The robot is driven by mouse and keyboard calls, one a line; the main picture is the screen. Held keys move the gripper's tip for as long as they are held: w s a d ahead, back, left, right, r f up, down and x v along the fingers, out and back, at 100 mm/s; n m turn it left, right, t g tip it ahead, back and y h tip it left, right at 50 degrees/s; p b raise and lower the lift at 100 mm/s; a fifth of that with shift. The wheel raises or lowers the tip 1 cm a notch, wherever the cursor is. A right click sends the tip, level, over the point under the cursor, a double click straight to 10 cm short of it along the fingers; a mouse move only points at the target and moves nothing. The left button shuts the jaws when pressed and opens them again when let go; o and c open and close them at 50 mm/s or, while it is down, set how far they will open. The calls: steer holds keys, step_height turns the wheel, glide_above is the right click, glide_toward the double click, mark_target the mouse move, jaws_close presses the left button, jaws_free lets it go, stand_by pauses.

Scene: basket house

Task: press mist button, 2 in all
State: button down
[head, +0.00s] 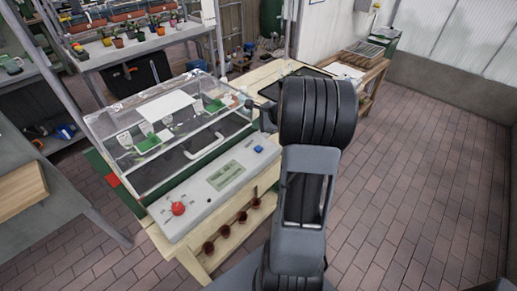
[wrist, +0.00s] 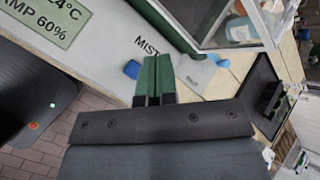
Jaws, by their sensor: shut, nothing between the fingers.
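The blue mist button (head: 258,149) sits at the right end of the grey control panel, beside my arm in the head view. In the wrist view the blue button (wrist: 131,69) shows just left of my fingers, below the printed word MIST. My gripper (wrist: 157,58) has its two green fingers shut together with nothing between them. The fingertips lie over the panel, beside the button in the picture; I cannot tell whether they touch the panel. In the head view my arm hides most of the gripper.
The panel (head: 205,192) also carries a display (head: 226,175) and a red knob (head: 178,208). A clear-lidded propagator box (head: 165,118) stands behind it. A dark tray (wrist: 262,95) lies to the right in the wrist view. The brick floor (head: 420,180) on the right is clear.

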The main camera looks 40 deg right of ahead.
mark_target(258, 149)
steer(key=shift+f+b, duration=3.35)
steer(key=shift+f, duration=0.9)
steer(key=shift+f+b, duration=0.4)
steer(key=shift+b, duration=0.05)
steer(key=shift+f+b, duration=0.4)
steer(key=shift+f, duration=0.05)
steer(key=shift+r+p, duration=0.7)
steer(key=shift+r, duration=0.2)
steer(key=shift+r, duration=0.1)
step_height(258, 149, up, 5)
steer(key=p, duration=0.4)
